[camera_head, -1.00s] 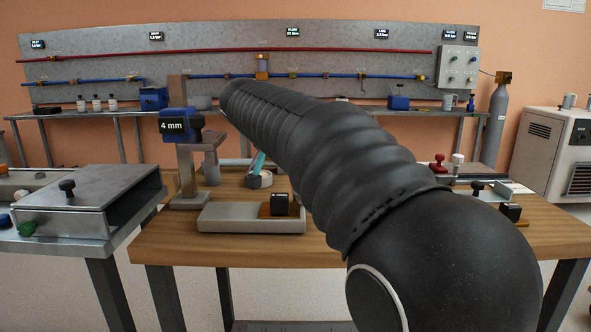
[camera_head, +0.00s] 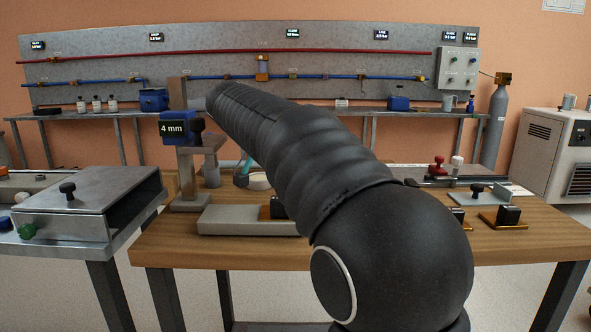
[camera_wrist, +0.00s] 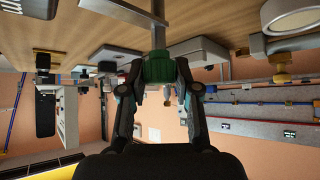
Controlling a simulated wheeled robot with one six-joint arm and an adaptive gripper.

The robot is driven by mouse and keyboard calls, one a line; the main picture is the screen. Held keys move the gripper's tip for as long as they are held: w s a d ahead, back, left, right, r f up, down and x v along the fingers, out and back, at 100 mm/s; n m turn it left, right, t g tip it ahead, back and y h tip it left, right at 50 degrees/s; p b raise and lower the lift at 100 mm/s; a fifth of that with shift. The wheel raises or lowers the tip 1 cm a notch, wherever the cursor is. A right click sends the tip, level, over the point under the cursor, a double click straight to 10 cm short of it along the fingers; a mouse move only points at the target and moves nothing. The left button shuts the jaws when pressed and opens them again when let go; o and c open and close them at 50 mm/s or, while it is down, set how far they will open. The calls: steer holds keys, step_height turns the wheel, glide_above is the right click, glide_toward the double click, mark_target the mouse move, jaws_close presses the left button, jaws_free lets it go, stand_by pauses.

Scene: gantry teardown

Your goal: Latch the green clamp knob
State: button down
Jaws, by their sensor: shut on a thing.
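In the wrist view, a dark green knob (camera_wrist: 158,66) sits between the two fingers of my gripper (camera_wrist: 157,78), which is shut on it. A grey bar or post (camera_wrist: 153,20) runs from the knob toward the wooden table top, which appears at the top of this view. I cannot tell the knob's turn position. In the head view my arm hides the gripper and this knob. Another green knob (camera_head: 27,231) shows on the front of the metal box (camera_head: 90,202) at the left.
A post with a blue 4 mm display (camera_head: 173,128) stands on the wooden table (camera_head: 270,250), close to my arm. A grey block (camera_head: 240,220), a plate with a black knob (camera_head: 480,193) and small black blocks lie on the table. The back bench (camera_head: 330,112) lies beyond.

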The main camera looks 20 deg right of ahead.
steer(key=c, duration=0.8)
jaws_free()
steer(key=shift+f, duration=0.1)
steer(key=v, duration=1.2)
